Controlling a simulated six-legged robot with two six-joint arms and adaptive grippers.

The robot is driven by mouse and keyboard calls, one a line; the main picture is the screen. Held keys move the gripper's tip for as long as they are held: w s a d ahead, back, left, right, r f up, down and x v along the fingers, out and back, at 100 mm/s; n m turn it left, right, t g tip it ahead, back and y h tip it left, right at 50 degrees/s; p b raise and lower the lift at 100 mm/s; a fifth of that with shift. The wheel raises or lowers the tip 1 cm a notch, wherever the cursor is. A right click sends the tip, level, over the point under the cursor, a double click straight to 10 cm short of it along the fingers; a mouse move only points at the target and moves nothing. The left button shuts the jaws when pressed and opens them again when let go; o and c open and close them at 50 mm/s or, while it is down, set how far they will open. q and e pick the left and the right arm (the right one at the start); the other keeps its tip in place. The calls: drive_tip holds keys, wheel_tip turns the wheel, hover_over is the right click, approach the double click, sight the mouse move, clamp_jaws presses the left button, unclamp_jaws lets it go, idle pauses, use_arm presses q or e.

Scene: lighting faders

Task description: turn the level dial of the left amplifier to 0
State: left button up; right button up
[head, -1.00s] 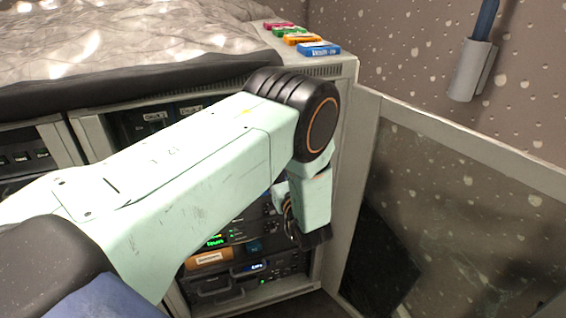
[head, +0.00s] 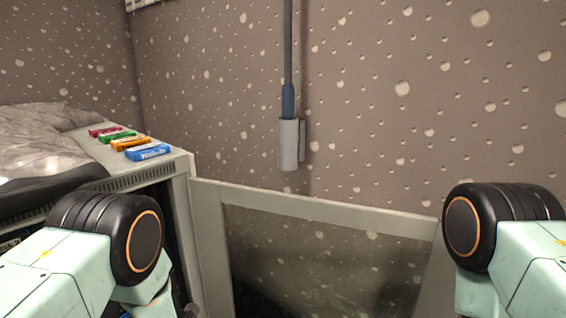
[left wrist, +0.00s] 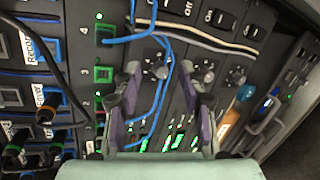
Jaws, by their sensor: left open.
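The left wrist view shows my left gripper (left wrist: 169,86) open in front of a rack of equipment, its two purple-and-black fingers apart. A silver dial (left wrist: 158,71) lies between the fingertips in the picture; I cannot tell if they touch it. A second dial (left wrist: 204,73) shows just beyond the right finger, and a third dial (left wrist: 236,76) farther right. I cannot tell which is the left amplifier's level dial, and the dial readings are too small to read. In the head view the left gripper is hidden, and my right arm shows at right without its gripper.
Blue cables (left wrist: 140,36) run across the panel by the dials. A green-framed socket (left wrist: 103,74) is at left. In the head view, an open glazed door (head: 320,212) stands beside the rack cabinet (head: 181,166). Small coloured boxes (head: 148,152) lie on top.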

use_arm(q)
drive_tip(key=s+d+f+m+g+h, duration=0.25)
drive_tip(key=s+f+m, duration=0.25)
drive_tip(key=s+m, duration=0.4)
drive_tip(key=s+d+f+m+g+h, duration=0.25)
drive_tip(key=s+f+m+h, duration=0.2)
drive_tip(key=s+m, duration=0.4)
drive_tip(key=s+d+m+g+h, duration=0.1)
drive_tip(key=s+m, duration=0.4)
drive_tip(key=s, duration=0.5)
drive_tip(key=s+d+r+m+g+h+p, duration=0.1)
drive_tip(key=s+d+m+g, duration=0.2)
drive_tip(key=s, duration=0.8)
drive_tip(key=m+g, duration=0.2)
drive_tip(key=m, duration=0.1)
drive_tip(key=shift+d+r+h, duration=0.3)
drive_tip(key=shift+d+h, duration=0.05)
drive_tip(key=shift+h, duration=0.05)
drive_tip(key=shift+m, duration=0.25)
